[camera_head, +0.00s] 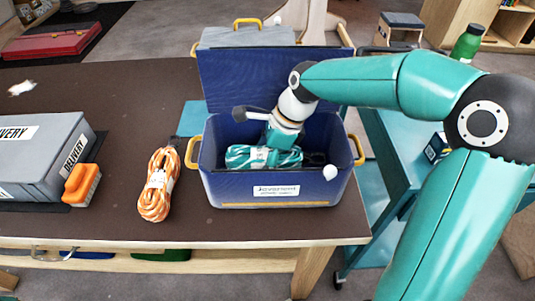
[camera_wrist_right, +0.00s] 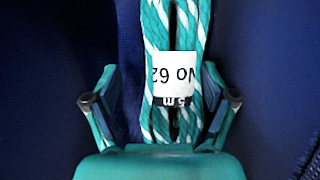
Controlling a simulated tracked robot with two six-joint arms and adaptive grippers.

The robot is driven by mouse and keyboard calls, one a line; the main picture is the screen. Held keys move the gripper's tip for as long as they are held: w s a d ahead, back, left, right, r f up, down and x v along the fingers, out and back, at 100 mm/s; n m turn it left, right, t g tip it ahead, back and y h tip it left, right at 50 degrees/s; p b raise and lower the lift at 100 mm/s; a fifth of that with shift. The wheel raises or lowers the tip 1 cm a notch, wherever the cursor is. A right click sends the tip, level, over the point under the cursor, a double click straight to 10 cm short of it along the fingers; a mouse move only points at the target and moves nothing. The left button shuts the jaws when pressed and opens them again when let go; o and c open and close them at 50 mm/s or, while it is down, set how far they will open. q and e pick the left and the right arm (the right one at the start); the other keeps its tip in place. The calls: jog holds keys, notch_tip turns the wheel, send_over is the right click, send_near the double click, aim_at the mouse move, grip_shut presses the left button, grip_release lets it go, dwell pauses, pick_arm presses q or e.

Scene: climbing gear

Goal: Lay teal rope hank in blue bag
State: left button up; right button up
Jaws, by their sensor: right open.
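The blue bag (camera_head: 225,188) stands open on the brown table, with yellow handles at its sides and a white label on its front. The teal and white rope hank (camera_head: 240,155) lies inside it, along the bottom. My right gripper (camera_head: 278,152) reaches down into the bag over the hank. In the right wrist view, its open fingers (camera_wrist_right: 160,100) stand on either side of the hank (camera_wrist_right: 152,25), with gaps between. A white tag reading "No 62" is around the hank. My left gripper is not in view.
An orange and white rope hank (camera_head: 158,187) lies left of the bag. Further left are an orange and white block (camera_head: 82,184) and a grey delivery case (camera_head: 38,165). The bag's raised lid (camera_head: 225,75) stands behind. A teal cart (camera_head: 380,165) stands right of the table.

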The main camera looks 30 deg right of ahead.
jog(key=v, duration=1.1)
jog(key=shift+r, duration=0.4)
jog(key=shift+d, duration=0.1)
